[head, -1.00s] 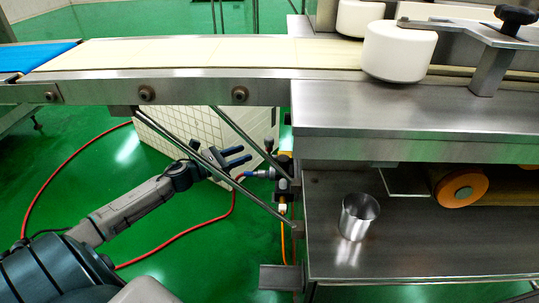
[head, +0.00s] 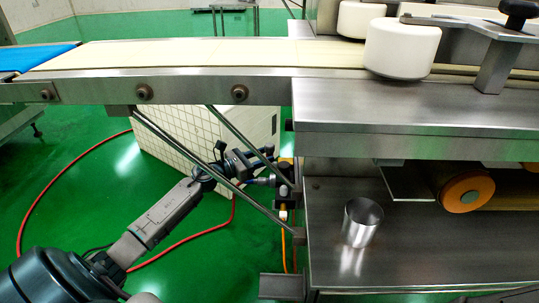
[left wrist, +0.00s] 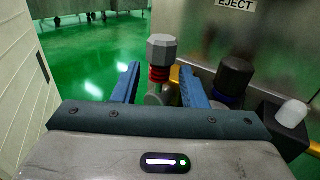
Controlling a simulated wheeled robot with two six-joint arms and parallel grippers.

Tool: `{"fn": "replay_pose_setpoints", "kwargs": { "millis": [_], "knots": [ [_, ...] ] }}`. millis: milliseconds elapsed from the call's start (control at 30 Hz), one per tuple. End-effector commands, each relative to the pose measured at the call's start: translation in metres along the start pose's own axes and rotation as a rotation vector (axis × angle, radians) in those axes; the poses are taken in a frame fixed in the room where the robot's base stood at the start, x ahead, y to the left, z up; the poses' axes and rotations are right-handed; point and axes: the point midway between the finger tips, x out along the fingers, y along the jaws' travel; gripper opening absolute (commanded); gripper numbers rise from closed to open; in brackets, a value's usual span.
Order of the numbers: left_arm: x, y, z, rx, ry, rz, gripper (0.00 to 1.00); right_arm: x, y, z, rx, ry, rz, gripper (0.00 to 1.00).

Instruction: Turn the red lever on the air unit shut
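The air unit (head: 284,190) hangs at the machine's left side under the conveyor, a dark body with yellow parts. In the left wrist view a fitting with a grey faceted knob (left wrist: 161,48) and a red section (left wrist: 160,74) below it stands between and beyond the fingers. I cannot tell whether this red section is the lever. My left gripper (head: 260,160) is just left of the unit, partly behind a diagonal strut. Its blue fingers (left wrist: 160,82) are apart, with no grip on anything visible. My right gripper is out of view.
A dark knob (left wrist: 235,76) and a white-capped part (left wrist: 291,113) stand to the right in the wrist view. Diagonal struts (head: 187,152) cross near my left arm. A white tiled block (head: 185,135) is behind. A steel cup (head: 361,222) stands on the lower shelf.

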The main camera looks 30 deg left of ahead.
Motion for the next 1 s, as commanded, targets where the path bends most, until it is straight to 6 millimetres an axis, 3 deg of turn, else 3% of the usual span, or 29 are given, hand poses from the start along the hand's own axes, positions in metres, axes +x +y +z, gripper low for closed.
{"fn": "replay_pose_setpoints", "kwargs": {
  "millis": [200,600,800,1000],
  "knots": [
    [0.025,0.000,0.000,-0.001,-0.002,0.000,0.39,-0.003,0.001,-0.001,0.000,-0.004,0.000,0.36],
    [0.031,0.000,0.000,-0.001,0.001,0.000,0.39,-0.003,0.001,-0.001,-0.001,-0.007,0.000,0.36],
    [0.030,0.000,0.000,0.000,0.001,0.000,0.00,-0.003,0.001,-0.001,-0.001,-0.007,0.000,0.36],
    [0.031,0.000,0.001,-0.001,0.000,0.000,0.00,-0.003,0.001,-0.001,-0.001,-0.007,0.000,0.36]
  ]
}}
